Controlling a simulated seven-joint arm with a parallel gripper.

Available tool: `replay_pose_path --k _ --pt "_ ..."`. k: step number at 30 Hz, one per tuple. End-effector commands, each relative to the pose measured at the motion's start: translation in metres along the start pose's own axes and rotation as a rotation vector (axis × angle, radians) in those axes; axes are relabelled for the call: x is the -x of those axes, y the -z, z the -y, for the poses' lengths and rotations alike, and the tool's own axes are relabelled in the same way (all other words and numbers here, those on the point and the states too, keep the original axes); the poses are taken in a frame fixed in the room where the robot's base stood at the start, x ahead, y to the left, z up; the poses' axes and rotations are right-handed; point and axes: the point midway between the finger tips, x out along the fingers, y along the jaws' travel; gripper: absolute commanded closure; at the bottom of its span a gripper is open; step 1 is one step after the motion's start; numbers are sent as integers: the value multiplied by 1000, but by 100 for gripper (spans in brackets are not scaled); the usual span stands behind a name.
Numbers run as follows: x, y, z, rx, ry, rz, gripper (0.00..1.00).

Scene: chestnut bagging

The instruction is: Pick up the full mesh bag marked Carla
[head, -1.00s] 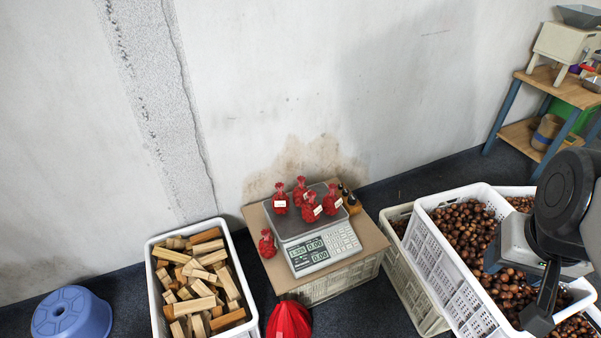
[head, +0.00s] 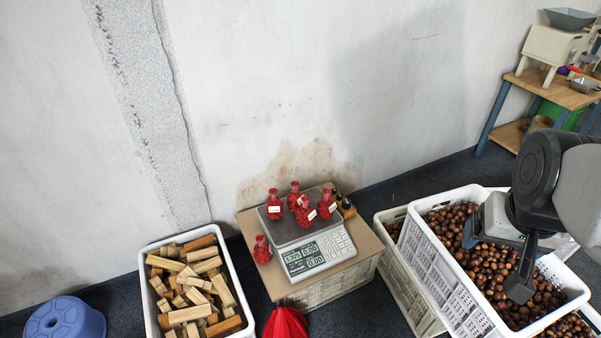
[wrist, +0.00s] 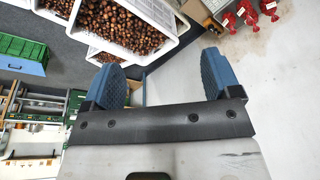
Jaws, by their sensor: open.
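Several full red mesh bags with white labels stand on the weighing scale (head: 308,236). They are a left bag (head: 274,210), a back bag (head: 294,197), a front bag (head: 306,217) and a right bag (head: 327,208). Another red bag (head: 262,251) stands on the cardboard left of the scale. The names are too small to read, so I cannot tell which is Carla. My gripper (wrist: 164,78) is open and empty in the wrist view. In the head view it hangs over the chestnut crate, well right of the bags. The wrist view shows several red bags (wrist: 248,14) at top right.
White crates of chestnuts (head: 420,258) stand at right. A crate of wood blocks (head: 148,300) stands left of the scale, with a blue stool (head: 66,318) further left. A red cloth-like item (head: 286,324) is in front.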

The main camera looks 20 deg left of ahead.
Motion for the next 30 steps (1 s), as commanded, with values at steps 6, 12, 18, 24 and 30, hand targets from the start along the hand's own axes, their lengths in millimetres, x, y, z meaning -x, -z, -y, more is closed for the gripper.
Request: replay_pose_path --k 6,12,18,24,30 --pt "-18 56 14 41 3 -53 17" --pt "-39 108 31 80 11 -112 17" --pt "-64 158 52 120 20 -170 17" --pt "-92 204 78 159 35 -227 17" --pt "-125 248 107 199 53 -285 17"
